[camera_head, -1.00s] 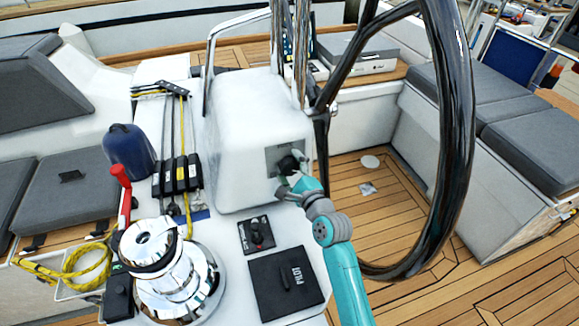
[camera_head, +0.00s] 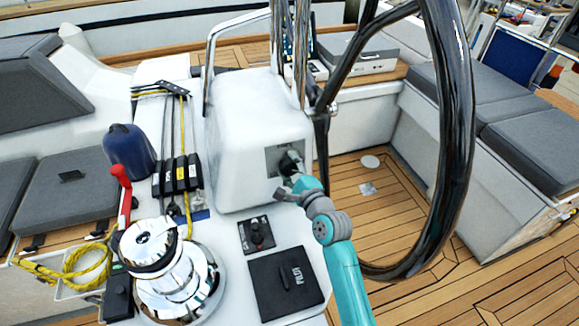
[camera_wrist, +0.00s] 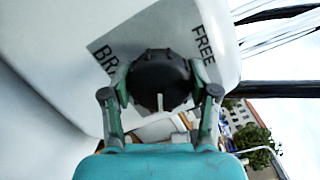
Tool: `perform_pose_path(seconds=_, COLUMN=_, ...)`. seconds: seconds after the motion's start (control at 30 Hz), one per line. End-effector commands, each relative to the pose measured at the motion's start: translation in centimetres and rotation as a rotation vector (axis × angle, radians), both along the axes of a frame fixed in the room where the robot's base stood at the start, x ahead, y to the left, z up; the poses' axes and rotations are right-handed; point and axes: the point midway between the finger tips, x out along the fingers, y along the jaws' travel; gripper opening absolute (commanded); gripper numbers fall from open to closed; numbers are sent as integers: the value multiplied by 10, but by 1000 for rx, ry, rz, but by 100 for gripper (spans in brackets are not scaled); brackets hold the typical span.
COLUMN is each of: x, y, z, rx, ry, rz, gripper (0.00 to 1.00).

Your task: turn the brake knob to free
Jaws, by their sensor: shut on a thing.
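The brake knob (camera_wrist: 160,78) is round and black with a pale pointer line. In the wrist view the line points down the picture, toward my gripper. The knob sits on a grey plate with the word FREE (camera_wrist: 203,45) at upper right and a partly hidden word starting BR (camera_wrist: 103,57) at left. My gripper (camera_wrist: 160,98) is shut on the knob, one finger on each side. In the head view the knob (camera_head: 290,161) shows on the pedestal's side, with my gripper (camera_head: 288,181) at it and partly covering the plate.
The white pedestal (camera_head: 250,130) carries the knob. A large black steering wheel (camera_head: 458,130) stands close at right of my arm.

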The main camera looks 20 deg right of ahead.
Motion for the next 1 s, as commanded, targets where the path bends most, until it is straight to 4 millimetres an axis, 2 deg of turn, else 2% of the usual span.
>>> perform_pose_path(seconds=0.27, x=0, y=0, z=0, rx=-207, ry=0, rz=18, gripper=25)
perform_pose_path(seconds=1.0, x=0, y=0, z=-1, rx=-910, ry=1, rz=77, gripper=25)
